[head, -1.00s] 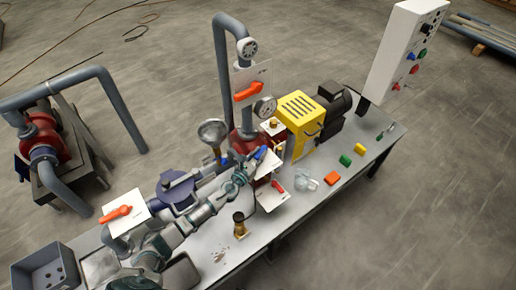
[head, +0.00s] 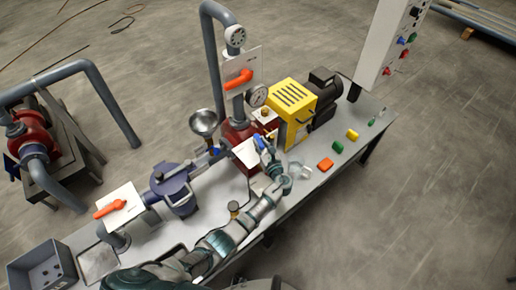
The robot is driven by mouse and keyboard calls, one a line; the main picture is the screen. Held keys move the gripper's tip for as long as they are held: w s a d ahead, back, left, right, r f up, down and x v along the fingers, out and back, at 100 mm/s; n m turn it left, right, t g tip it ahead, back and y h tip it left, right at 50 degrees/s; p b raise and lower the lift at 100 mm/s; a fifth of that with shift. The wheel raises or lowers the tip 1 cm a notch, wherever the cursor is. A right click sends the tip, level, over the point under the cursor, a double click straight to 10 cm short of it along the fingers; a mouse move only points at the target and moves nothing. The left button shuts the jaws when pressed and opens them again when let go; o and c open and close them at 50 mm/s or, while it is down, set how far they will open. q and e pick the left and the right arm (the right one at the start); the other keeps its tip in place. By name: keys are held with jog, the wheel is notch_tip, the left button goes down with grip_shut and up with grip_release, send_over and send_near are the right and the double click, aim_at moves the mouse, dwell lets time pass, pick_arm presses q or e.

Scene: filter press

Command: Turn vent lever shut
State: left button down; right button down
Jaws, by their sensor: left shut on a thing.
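A small blue lever (head: 259,141) sits by a white plate (head: 244,152) on the red pump body, in the middle of the head view. My left gripper (head: 263,150) is at this lever and shut on it; its fingers partly hide the lever and plate. The lever's exact angle is too small to tell. Another blue handle (head: 214,151) is below the metal funnel (head: 203,122). My right gripper is not in view.
Orange levers on white plates stand on the upright pipe (head: 239,78) and at the left (head: 111,209). Orange, green and yellow blocks lie along the right bench edge.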

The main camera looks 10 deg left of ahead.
pick_arm(q)
jog(key=shift+w+d+r+n+g+y+b, duration=0.15)
jog(key=shift+n+g+y+b, duration=0.45)
jog(key=shift+b, duration=0.3)
jog(key=shift+w+d+f+n+g+y+b, duration=0.1)
jog(key=shift+w+d+n+g+y+b, duration=0.1)
jog(key=shift+n+g+y+b, duration=0.55)
jog(key=shift+w+d+r+n+g+y+b, duration=0.15)
jog(key=shift+n+g+y+b, duration=0.25)
jog(key=shift+b, duration=0.65)
jog(key=c, duration=1.1)
grip_release()
jog(key=shift+o, duration=0.5)
jog(key=shift+w+f, duration=0.1)
